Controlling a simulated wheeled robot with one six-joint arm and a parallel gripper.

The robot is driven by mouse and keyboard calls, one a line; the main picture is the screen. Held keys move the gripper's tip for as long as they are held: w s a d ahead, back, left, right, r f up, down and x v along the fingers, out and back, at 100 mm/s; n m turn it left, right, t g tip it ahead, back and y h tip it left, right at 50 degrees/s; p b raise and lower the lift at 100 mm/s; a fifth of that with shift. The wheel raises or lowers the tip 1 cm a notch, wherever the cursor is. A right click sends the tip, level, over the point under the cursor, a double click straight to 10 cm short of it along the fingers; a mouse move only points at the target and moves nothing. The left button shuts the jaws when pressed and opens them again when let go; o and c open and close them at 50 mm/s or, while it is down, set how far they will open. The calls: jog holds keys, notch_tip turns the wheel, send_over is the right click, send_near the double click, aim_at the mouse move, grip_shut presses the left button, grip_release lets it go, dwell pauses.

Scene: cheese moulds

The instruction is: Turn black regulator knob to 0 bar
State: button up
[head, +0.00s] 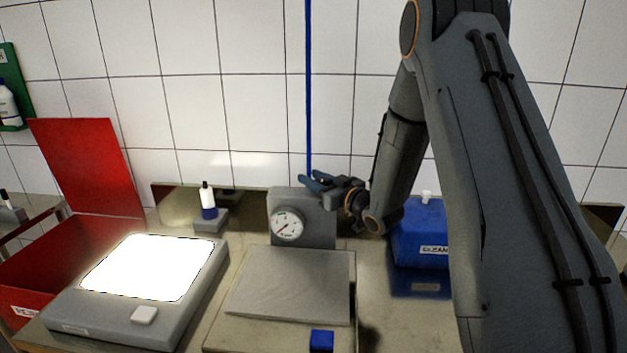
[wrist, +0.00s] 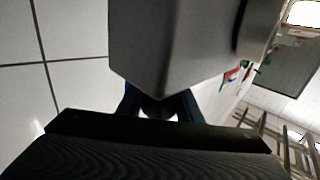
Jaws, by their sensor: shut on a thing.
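A grey regulator housing (head: 303,207) stands upright at the back of the bench, with a round white pressure gauge (head: 288,225) on its front. The gauge's needle points to the lower left; its figures are too small to read. My gripper (head: 314,182) reaches in from the right with its blue fingers at the top of the housing. In the wrist view the housing (wrist: 180,45) fills the upper middle. There the fingers are shut on a dark round part, the black knob (wrist: 158,108), mostly hidden between them. The head view does not show the knob clearly.
A grey plate (head: 290,284) lies before the housing, with a blue block (head: 321,340) at its front. A lit light panel (head: 150,267) and an open red box (head: 88,165) are at left. A blue container (head: 420,230) stands right, behind my arm. A small bottle (head: 208,200) stands behind.

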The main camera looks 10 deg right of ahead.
jog(key=o, duration=1)
jog(key=shift+o, duration=0.2)
jog(key=shift+b+v, duration=1.25)
jog(key=shift+v, duration=2.65)
